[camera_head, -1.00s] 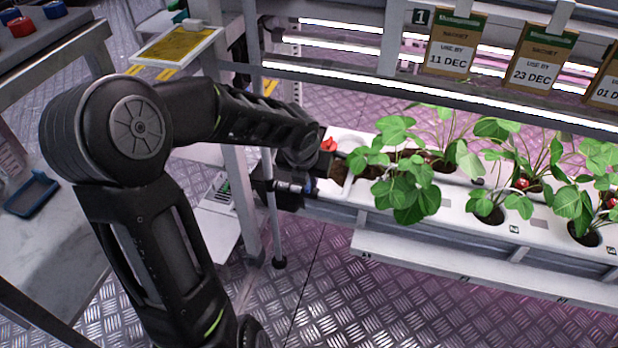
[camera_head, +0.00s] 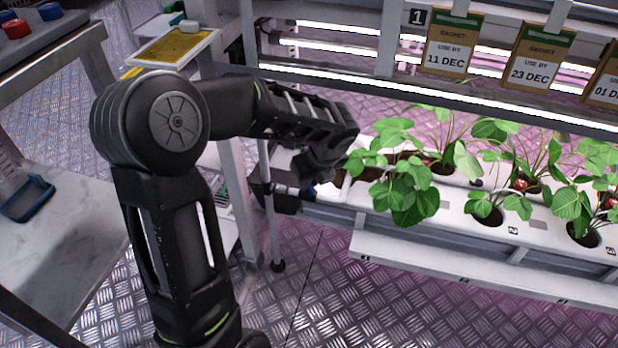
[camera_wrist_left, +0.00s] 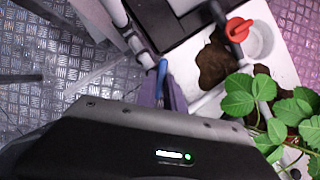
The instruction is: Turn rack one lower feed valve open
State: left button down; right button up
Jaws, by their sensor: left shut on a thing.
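My left gripper (camera_wrist_left: 164,98) is shut on a slim blue handle (camera_wrist_left: 162,74), which shows between its fingers in the left wrist view. The handle sits beside a grey pipe (camera_wrist_left: 135,40) at the end of the white trough. In the head view my left arm reaches to the left end of rack one, and its wrist hides the fingertips and most of the valve. A red valve handle (camera_wrist_left: 238,28) on a dark fitting shows up and right of the fingers in the wrist view, apart from them. My right gripper is not in view.
Strawberry plants (camera_head: 407,190) grow in the white trough (camera_head: 455,212) just right of my wrist. A thin upright pole (camera_head: 268,215) stands in front of the rack's end. Sachets (camera_head: 452,45) hang above, by the number 1 plate (camera_head: 417,17). A table (camera_head: 60,220) stands left.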

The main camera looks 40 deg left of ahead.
pick_arm(q)
jog(key=n+p, duration=0.1)
jog(key=n+g+p, duration=0.1)
jog(key=shift+w+d+r+n, duration=0.1)
jog(key=shift+w+r+n, duration=0.1)
jog(key=shift+n, duration=0.2)
jog(key=n+g+p, duration=0.1)
jog(key=n+p, duration=0.1)
jog(key=shift+n, duration=0.4)
jog(key=shift+w+n+g+p, duration=0.15)
jog(key=shift+n+g+p, duration=0.35)
jog(key=shift+n+p, duration=0.6)
jog(key=shift+f+n+g+p, duration=0.15)
jog(key=shift+n+g+p, duration=0.15)
jog(key=shift+n+p, duration=0.3)
jog(key=c, duration=1.4)
grip_release()
jog(key=shift+c, duration=0.2)
